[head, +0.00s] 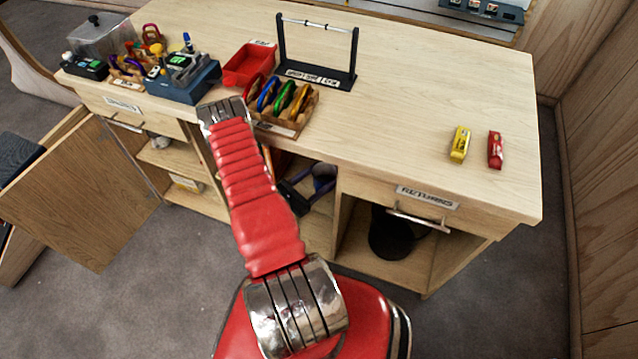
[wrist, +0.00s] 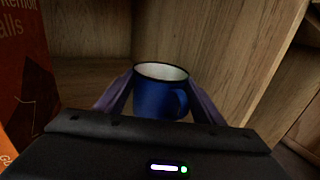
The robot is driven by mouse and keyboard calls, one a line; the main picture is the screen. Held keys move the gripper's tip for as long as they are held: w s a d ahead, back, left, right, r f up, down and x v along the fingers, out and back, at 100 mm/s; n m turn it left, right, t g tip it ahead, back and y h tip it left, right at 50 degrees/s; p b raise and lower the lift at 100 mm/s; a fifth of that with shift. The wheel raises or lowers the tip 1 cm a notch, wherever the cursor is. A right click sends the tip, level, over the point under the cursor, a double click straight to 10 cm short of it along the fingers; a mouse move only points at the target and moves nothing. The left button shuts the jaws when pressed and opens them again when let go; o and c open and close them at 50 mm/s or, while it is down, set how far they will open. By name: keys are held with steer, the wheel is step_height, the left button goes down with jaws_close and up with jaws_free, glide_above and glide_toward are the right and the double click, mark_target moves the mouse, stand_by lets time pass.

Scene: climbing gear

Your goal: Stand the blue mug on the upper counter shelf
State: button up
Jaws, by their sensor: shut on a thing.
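The blue mug (wrist: 155,100) has a pale inside and a dark rim. In the wrist view it stands upright between the two purple fingers of my gripper (wrist: 160,108), its handle toward the right finger. My gripper is shut on it. In the head view my gripper (head: 318,184) reaches into the open middle bay under the counter (head: 430,110); the mug is hard to make out there. Wooden walls surround the mug in the wrist view. Whether its base touches a board is hidden. A shelf board (head: 165,158) shows in the left bay.
A red book or box (wrist: 22,70) stands close on the left in the wrist view, and a wooden upright (wrist: 250,70) on the right. An open cabinet door (head: 90,190) sticks out at left. A black round object (head: 392,235) sits in the right bay.

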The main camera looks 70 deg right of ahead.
steer(key=shift+f, duration=1.6)
steer(key=o, duration=1.1)
steer(key=shift+f, duration=0.1)
steer(key=shift+o, duration=0.2)
steer(key=v, duration=1.2)
